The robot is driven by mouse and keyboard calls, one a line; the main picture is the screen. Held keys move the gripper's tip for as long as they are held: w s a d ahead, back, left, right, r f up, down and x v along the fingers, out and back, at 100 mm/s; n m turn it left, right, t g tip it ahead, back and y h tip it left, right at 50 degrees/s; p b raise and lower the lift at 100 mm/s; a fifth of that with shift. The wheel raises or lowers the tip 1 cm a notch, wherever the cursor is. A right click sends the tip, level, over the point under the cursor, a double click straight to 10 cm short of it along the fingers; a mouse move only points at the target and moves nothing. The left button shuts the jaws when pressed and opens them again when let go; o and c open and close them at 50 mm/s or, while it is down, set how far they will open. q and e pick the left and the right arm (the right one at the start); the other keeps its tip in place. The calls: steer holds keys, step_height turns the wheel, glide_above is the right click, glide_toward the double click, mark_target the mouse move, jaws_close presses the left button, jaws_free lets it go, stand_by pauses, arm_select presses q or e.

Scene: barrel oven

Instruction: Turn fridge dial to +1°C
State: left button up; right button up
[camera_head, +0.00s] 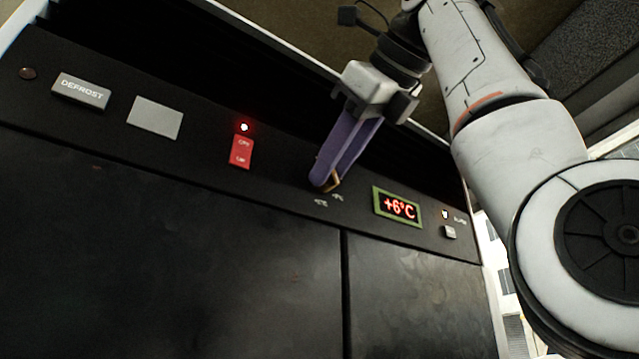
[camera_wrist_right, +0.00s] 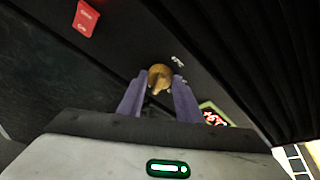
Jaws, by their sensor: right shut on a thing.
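The fridge dial is a small brass-coloured knob (camera_wrist_right: 160,77) on the black control panel (camera_head: 285,178). In the head view it is mostly hidden by the fingers of my right gripper (camera_head: 327,184). In the right wrist view the knob sits between the tips of the two purple fingers (camera_wrist_right: 158,92), and the right gripper is shut on it. The green-framed display (camera_head: 398,207) right of the dial reads +6°C in red. The display also shows, partly cut off by a finger, in the right wrist view (camera_wrist_right: 213,115). My left gripper is not in view.
Left of the dial on the panel are a red lit lamp (camera_head: 244,127), a red switch (camera_head: 241,151), a blank grey plate (camera_head: 155,117) and a DEFROST plate (camera_head: 82,91). A small white button (camera_head: 449,231) is at the right end. Dark fridge doors (camera_head: 170,250) lie below.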

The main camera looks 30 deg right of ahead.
steer(key=shift+f+m, duration=0.15)
steer(key=shift+m, duration=0.25)
steer(key=shift+y, duration=0.5)
steer(key=shift+w, duration=0.1)
steer(key=o, duration=0.8)
steer(key=shift+d, duration=0.1)
steer(key=shift+c, duration=0.2)
